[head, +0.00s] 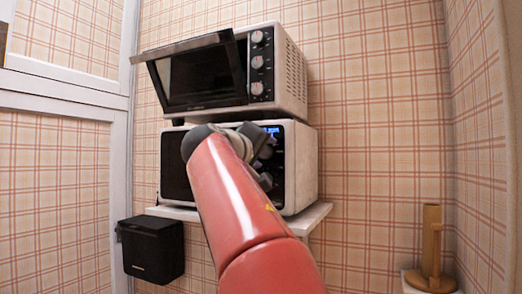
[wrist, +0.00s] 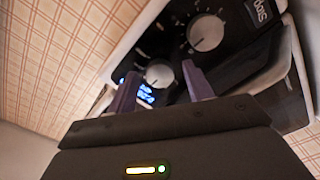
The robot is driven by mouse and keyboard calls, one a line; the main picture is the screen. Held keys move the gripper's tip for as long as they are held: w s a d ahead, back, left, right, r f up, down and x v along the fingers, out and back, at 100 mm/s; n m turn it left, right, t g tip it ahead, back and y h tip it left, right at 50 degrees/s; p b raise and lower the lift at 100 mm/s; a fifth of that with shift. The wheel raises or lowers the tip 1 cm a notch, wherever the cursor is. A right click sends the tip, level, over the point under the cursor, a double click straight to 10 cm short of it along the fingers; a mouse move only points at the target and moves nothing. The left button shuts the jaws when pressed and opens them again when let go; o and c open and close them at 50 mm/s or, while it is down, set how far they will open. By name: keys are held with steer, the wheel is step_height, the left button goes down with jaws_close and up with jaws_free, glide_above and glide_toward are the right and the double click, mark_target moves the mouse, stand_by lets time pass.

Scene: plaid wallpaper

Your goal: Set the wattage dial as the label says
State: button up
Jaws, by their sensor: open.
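The microwave (head: 300,165) stands on a wall shelf, with a blue lit display (head: 272,131) on its dark control panel. In the wrist view the panel is tilted and shows a small silver knob (wrist: 158,73) beside the display (wrist: 146,94). A larger silver dial (wrist: 205,32) with tick marks around it is farther off. My gripper (wrist: 160,69) is open, its two fingers on either side of the small knob; contact cannot be told. White lettering (wrist: 264,11) is cut off at the frame edge. I cannot read the wattage label or tell which knob is for wattage.
A toaster oven (head: 296,80) with its door tipped open and several knobs sits on top of the microwave. The white shelf (head: 308,219) is below. A black box (head: 152,248) hangs at lower left. A wooden holder (head: 431,250) stands at lower right.

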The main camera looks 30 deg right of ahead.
steer(key=shift+c, duration=0.2)
steer(key=c, duration=0.9)
steer(key=shift+n, duration=0.4)
steer(key=n+p, duration=0.1)
steer(key=n, duration=0.3)
steer(key=shift+r+p, duration=0.1)
steer(key=shift+p, duration=0.2)
steer(key=shift+n+p, duration=0.75)
steer(key=shift+n, duration=1.25)
steer(key=o, duration=0.9)
